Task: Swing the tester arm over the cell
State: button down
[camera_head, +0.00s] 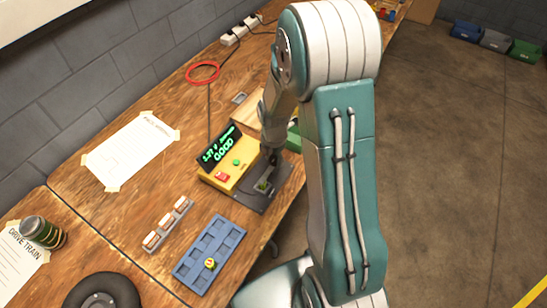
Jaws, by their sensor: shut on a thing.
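The tester is a yellow box (228,172) with a green-lit display (220,148), a red button and a green button. It sits on a dark base plate (247,200) near the bench's front edge. My gripper (270,158) points down at the right side of the yellow box and is shut, apparently on the tester arm, which it mostly hides. Just below the gripper, a small nest (264,186) shows on the plate. A cell seems to lie in it, but it is too small to be sure.
A blue compartment tray (187,276) with a small round item, and a pale rack (169,224) of orange-topped pieces, lie left of the tester. A taped sheet (133,150), a red ring (203,72), a can (42,232) and a black wheel (103,292) are also on the bench.

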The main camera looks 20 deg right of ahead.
jog(key=shift+c, duration=1.3)
grip_release()
jog(key=shift+w, duration=0.1)
notch_tip(320, 180, up, 12)
notch_tip(320, 180, up, 6)
jog(key=m+t, duration=0.1)
jog(key=m, duration=0.4)
send_over(273, 158)
jog(key=s+a, duration=0.2)
jog(key=s, duration=0.2)
jog(key=s+a+r+m+t, duration=0.1)
jog(key=s+r+m+t, duration=0.1)
jog(key=s+r+m, duration=0.3)
jog(key=s+a+r+m+t, duration=0.2)
jog(key=s+r+m, duration=0.3)
jog(key=s+m, duration=0.4)
jog(key=m, duration=0.4)
jog(key=shift+s+a+t, duration=0.15)
jog(key=shift+s+t, duration=0.1)
jog(key=shift+t, duration=0.05)
